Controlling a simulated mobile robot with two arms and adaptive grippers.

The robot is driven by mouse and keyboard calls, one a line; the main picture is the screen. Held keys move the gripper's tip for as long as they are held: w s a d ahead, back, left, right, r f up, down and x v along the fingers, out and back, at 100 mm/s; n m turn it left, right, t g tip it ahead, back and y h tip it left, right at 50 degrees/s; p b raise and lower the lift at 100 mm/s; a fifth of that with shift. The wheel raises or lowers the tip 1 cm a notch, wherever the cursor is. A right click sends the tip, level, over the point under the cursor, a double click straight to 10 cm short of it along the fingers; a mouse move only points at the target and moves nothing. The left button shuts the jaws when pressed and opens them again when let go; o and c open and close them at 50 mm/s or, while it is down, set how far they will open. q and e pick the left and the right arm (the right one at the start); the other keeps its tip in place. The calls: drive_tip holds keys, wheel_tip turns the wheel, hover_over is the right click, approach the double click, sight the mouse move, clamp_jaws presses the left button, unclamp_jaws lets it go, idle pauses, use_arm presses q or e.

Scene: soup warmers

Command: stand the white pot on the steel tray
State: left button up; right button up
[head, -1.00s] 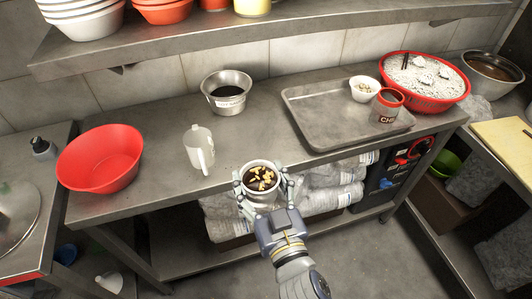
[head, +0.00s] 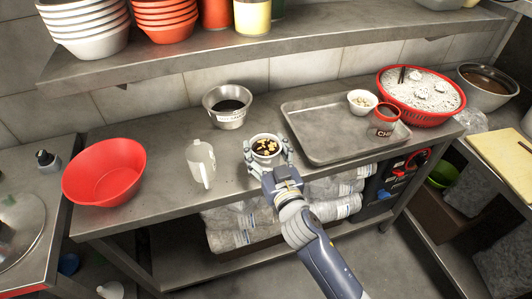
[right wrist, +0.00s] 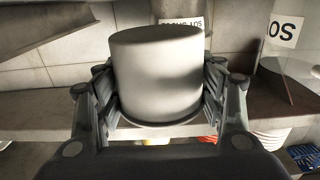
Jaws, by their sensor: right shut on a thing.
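The white pot (head: 266,158) is small and round, with dark liquid and yellow pieces inside. My right gripper (head: 268,152) is shut around its sides. The pot looks upright, over the front part of the counter, just left of the tray's near left corner; its height above the counter is hard to tell. In the right wrist view the pot's plain white wall (right wrist: 158,75) fills the space between the fingers (right wrist: 160,100). The steel tray (head: 325,135) lies flat on the counter, its left and middle bare. My left gripper is not in view.
On the tray's right side stand a small white bowl (head: 361,103) and a red-and-dark jar (head: 384,120). A steel pot (head: 227,112), a clear jug (head: 201,165) and a red bowl (head: 104,172) stand left. A red basket (head: 420,108) stands right of the tray. A shelf (head: 250,50) hangs above.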

sight(263, 150)
drive_tip(key=shift+w+f+b, duration=0.15)
drive_tip(key=shift+w+f, duration=0.15)
drive_tip(key=shift+f, duration=0.3)
drive_tip(key=shift+w+f+b, duration=0.15)
drive_tip(key=shift+w+f, duration=0.1)
drive_tip(key=shift+f, duration=0.75)
drive_tip(key=shift+d+f, duration=0.1)
drive_tip(key=shift+f, duration=0.1)
drive_tip(key=o, duration=1.1)
drive_tip(key=shift+o, duration=0.2)
drive_tip(key=shift+s, duration=0.1)
drive_tip(key=b+v, duration=0.1)
drive_tip(key=v, duration=0.9)
drive_tip(key=shift+s+d+r+b, duration=0.2)
drive_tip(key=shift+s+r+b, duration=0.05)
drive_tip(key=shift+s+b, duration=0.05)
